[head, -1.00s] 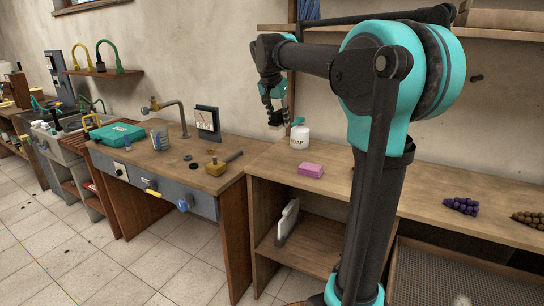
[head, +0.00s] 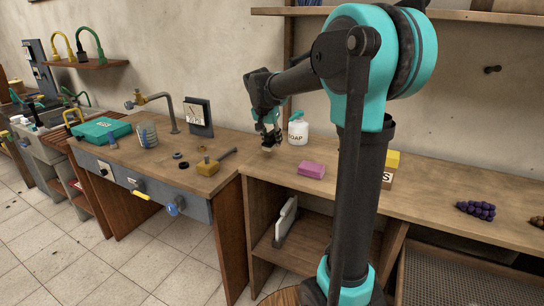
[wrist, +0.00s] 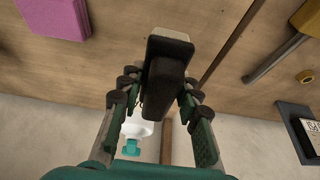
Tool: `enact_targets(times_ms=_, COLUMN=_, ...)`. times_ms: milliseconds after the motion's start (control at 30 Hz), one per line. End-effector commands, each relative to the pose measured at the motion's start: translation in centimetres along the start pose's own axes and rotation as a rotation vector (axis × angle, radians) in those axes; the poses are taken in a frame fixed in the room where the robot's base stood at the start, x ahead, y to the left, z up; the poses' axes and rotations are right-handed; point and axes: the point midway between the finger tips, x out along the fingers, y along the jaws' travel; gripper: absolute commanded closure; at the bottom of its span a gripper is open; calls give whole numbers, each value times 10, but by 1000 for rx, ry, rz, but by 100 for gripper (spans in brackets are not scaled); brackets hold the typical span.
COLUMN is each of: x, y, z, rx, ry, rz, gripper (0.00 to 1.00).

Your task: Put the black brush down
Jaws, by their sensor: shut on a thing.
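The black brush (wrist: 168,62) is between the fingers of my gripper (wrist: 160,88) in the wrist view, with its dark block pointing away from the palm toward the wooden bench top. My gripper is shut on it. In the head view my gripper (head: 270,138) is low over the left end of the right-hand bench (head: 345,185), left of the soap bottle. The brush is small and partly hidden there, and I cannot tell whether it touches the bench top.
The white soap bottle (head: 298,132) stands close to the right of my gripper. A pink sponge (head: 312,169) lies in front of it. Purple grapes (head: 476,209) lie farther right.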

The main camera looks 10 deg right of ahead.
Motion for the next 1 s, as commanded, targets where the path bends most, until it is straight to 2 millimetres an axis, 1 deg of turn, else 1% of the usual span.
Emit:
enact_targets(times_ms=33, x=10, y=0, z=4, rx=0, ry=0, rz=0, gripper=98)
enact_targets(times_ms=100, x=19, y=0, z=8, rx=0, ry=0, rz=0, gripper=98)
enact_targets(times_ms=333, x=36, y=0, z=15, rx=0, ry=0, rz=0, gripper=98)
enact_targets(times_ms=533, x=60, y=0, z=25, rx=0, ry=0, rz=0, gripper=98)
enact_targets(times_ms=633, x=64, y=1, z=27, rx=0, ry=0, rz=0, gripper=98)
enact_targets(times_ms=967, x=66, y=0, z=28, rx=0, ry=0, rz=0, gripper=98)
enact_targets(times_ms=1000, x=66, y=0, z=28, rx=0, ry=0, rz=0, gripper=63)
